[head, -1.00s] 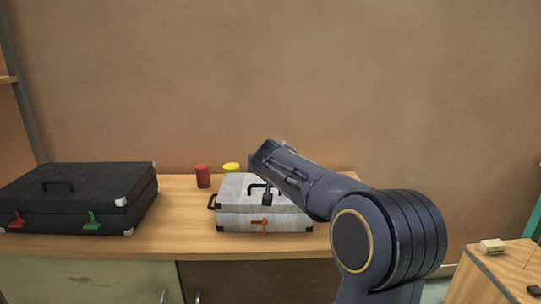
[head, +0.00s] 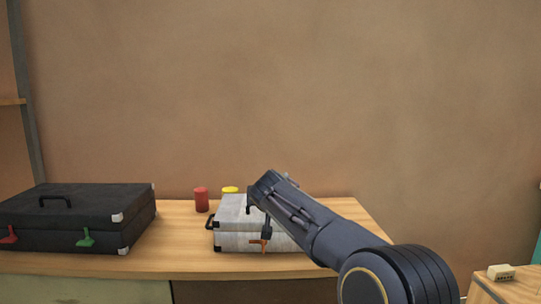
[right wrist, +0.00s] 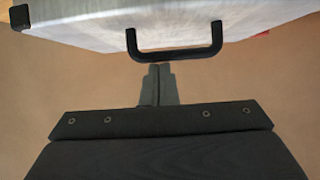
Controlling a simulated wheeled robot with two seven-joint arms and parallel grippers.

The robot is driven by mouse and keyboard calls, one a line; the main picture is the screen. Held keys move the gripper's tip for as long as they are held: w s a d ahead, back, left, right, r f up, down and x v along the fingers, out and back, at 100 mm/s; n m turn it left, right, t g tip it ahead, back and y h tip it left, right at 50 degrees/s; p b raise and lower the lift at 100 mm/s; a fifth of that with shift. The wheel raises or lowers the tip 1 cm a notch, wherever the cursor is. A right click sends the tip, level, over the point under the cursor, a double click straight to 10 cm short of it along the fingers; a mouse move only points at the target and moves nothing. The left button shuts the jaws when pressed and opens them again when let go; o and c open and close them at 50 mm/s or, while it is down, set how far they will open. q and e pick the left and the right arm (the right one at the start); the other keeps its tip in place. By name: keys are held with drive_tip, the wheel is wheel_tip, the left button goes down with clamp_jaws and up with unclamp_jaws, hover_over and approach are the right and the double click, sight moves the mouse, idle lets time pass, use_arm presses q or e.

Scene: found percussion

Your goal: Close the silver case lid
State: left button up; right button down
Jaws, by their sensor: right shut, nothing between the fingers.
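The silver case (head: 228,242) stands on the wooden table, with its lid (head: 232,208) lying down over the body. A small gap at the seam cannot be ruled out. An orange latch (head: 258,246) hangs at its front, and a black handle sits on the lid, partly hidden by my right arm. My right gripper (head: 267,230) is shut and empty at the front of the lid, pointing down. In the right wrist view its fingers (right wrist: 158,85) are close to the black handle (right wrist: 175,52); contact cannot be told. My left gripper is not in view.
A black case (head: 75,215) with red and green latches lies at the left of the table (head: 180,262). A red can (head: 201,200) and a yellow can (head: 230,190) stand behind the silver case. A small beige box (head: 501,272) sits on the right-hand surface.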

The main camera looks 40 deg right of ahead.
wheel_tip(320, 180, down, 2)
drive_tip(key=shift+s+a+g, duration=0.1)
drive_tip(key=shift+a+g, duration=0.05)
drive_tip(key=shift+g, duration=0.15)
drive_tip(key=r+p, duration=0.1)
drive_tip(key=r, duration=0.1)
drive_tip(key=r+p, duration=0.1)
drive_tip(key=r, duration=0.1)
drive_tip(key=r+p, duration=0.2)
drive_tip(key=shift+w+d, duration=0.35)
drive_tip(key=shift+d, duration=0.05)
drive_tip(key=shift+s+a+f+b, duration=0.45)
drive_tip(key=shift+a+f+b, duration=0.05)
drive_tip(key=shift+a+b, duration=0.15)
drive_tip(key=s+a+b, duration=0.1)
drive_tip(key=s+a, duration=0.4)
drive_tip(key=s, duration=0.1)
drive_tip(key=shift+s+a+f, duration=0.15)
drive_tip(key=shift+a+f, duration=0.1)
drive_tip(key=shift+f, duration=0.05)
